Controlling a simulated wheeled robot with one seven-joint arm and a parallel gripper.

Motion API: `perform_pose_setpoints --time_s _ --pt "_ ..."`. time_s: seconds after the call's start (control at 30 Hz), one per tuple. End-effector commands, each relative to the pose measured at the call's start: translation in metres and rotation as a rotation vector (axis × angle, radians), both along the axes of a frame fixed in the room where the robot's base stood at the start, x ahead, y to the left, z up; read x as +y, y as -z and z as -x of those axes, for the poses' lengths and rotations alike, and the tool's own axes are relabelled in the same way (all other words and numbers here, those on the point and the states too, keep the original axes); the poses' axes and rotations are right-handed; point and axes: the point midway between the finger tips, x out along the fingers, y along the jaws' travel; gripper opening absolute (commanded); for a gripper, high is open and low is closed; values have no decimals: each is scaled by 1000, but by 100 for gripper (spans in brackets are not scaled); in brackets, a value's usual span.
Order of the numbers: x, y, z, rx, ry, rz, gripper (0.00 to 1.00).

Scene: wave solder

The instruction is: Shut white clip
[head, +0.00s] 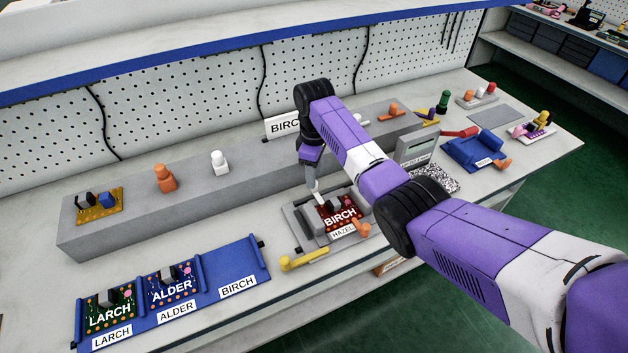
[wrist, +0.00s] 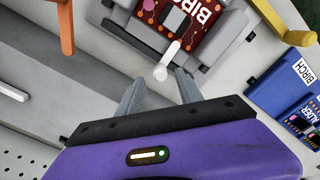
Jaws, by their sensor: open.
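The white clip (wrist: 167,60) is a short white lever with a rounded end. It sticks out from the edge of the grey fixture (wrist: 228,49), away from the dark red BIRCH board (wrist: 190,22). In the head view the clip (head: 315,187) stands at the back of the board (head: 338,215), partly hidden by my gripper. My gripper (wrist: 158,88) is open, with nothing held. Its two grey fingertips lie either side of the clip's rounded end, just short of it in the picture. I cannot tell whether they touch.
An orange clip (head: 362,229) and a yellow handle (head: 303,260) are at the fixture's front. The blue tray (head: 235,262) with LARCH and ALDER boards lies left. A long grey ledge (head: 130,215) runs behind, bearing orange and white pieces. A grey display box (head: 415,147) stands right.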

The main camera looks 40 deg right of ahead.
Motion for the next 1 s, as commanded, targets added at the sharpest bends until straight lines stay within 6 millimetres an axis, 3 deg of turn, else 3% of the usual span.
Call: perform_pose_setpoints --time_s 0.2,0.33,1.0 --pt "0 -31 -1 -3 0 1 43" --pt "0 -41 0 -1 0 0 43" --pt "-1 -43 -4 -16 21 3 43"
